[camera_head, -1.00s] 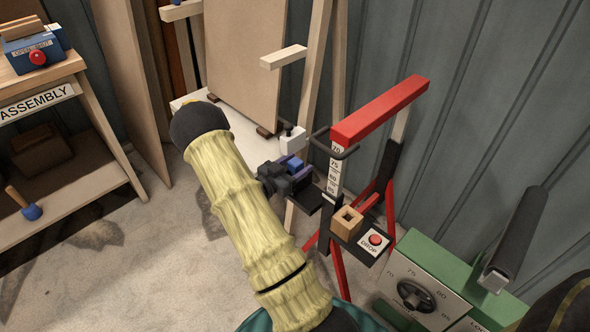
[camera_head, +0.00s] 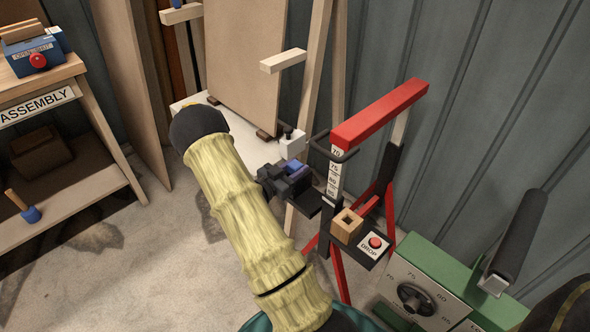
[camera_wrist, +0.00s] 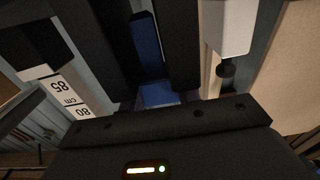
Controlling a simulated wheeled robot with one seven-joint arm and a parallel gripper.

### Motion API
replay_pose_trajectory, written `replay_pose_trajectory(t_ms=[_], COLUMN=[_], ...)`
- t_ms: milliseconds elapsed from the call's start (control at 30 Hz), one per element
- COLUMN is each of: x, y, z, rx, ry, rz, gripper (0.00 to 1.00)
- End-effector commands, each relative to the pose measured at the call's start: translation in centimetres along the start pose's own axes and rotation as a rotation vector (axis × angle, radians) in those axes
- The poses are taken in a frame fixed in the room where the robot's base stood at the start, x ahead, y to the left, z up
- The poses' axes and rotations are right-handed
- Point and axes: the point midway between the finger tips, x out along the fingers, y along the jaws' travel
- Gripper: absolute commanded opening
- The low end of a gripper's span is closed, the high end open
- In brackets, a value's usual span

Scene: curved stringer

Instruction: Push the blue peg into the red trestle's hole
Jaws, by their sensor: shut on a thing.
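The red trestle (camera_head: 380,112) stands right of my arm, with a red top beam and a post scale marked in numbers. My gripper (camera_head: 290,180) is at the left side of its post, low beside the scale. It is shut on the blue peg (camera_head: 293,165), of which only a small part shows in the head view. In the wrist view the blue peg (camera_wrist: 147,42) lies between two dark fingers, with the scale marked 80 and 85 cm to the left. The hole is hidden, and I cannot tell whether the peg's end is in it.
A small shelf on the trestle holds a wooden block with a square hole (camera_head: 347,224) and a red DROP button (camera_head: 375,242). A green machine (camera_head: 430,270) with a handwheel stands at lower right. A white block (camera_head: 292,143) and a leaning board (camera_head: 243,60) are behind my gripper.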

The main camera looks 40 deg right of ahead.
Motion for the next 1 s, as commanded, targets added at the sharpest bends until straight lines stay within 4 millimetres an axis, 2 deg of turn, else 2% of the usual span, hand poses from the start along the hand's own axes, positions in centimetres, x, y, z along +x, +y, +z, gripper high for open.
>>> replay_pose_trajectory(t_ms=[167, 400, 533, 700, 1000], x=[0.0, 0.0, 0.0, 0.0, 0.0], y=[-0.1, -0.1, -0.1, 0.0, 0.0], z=[-2.3, -7.1, -9.0, -9.9, -9.8], rx=[0.003, 0.004, 0.004, 0.001, 0.000], ry=[0.001, 0.001, 0.001, 0.000, 0.000], rz=[-0.001, 0.000, 0.000, 0.000, 0.000], gripper=[0.07, 0.07, 0.07, 0.07, 0.07])
